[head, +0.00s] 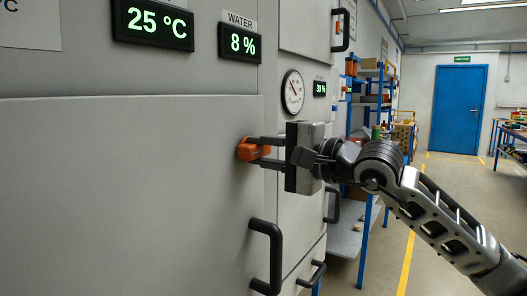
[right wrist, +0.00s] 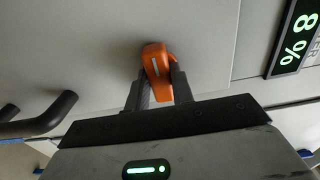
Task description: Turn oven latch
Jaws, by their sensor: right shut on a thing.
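The orange oven latch (head: 250,149) sits on the grey oven door (head: 120,190), near its right edge. It also shows in the right wrist view (right wrist: 157,70), with a pale line along its face. My right gripper (head: 262,150) reaches in from the right and its two fingers are shut on the latch, one on each side, as the right wrist view (right wrist: 156,92) shows. The far side of the latch is hidden. My left gripper is not in view.
A black door handle (head: 275,258) stands out below the latch. Displays reading 25 °C (head: 152,24) and 8% (head: 240,44) are above. A round gauge (head: 292,91) is to the right. Blue shelving (head: 367,100) and open floor lie behind my right arm.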

